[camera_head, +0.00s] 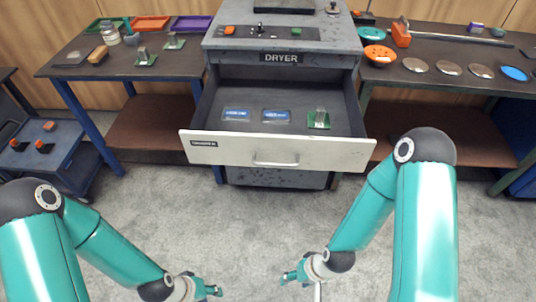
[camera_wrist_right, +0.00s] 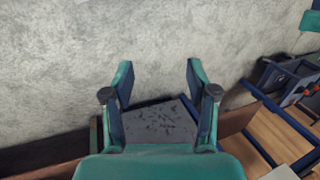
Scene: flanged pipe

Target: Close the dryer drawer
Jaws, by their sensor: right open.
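The dryer (camera_head: 285,50) is a grey cabinet in the middle of the head view. Its drawer (camera_head: 320,152) is pulled well out, with a pale front panel and a bar handle (camera_head: 275,163). Inside lie two blue-labelled items (camera_head: 237,114) (camera_head: 276,116) and a green-based part (camera_head: 319,119). My left gripper (camera_head: 212,290) is low in front of the drawer, touching nothing visible; its finger gap is unclear. My right gripper (camera_head: 286,277) is also low in front, apart from the drawer. In the right wrist view its fingers (camera_wrist_right: 160,76) are spread and empty.
A workbench with trays and small parts (camera_head: 120,65) stands left of the dryer. Another bench with bowls and discs (camera_head: 450,85) stands right. A blue cart (camera_head: 45,150) is at the far left. Open carpet (camera_head: 250,225) lies before the drawer.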

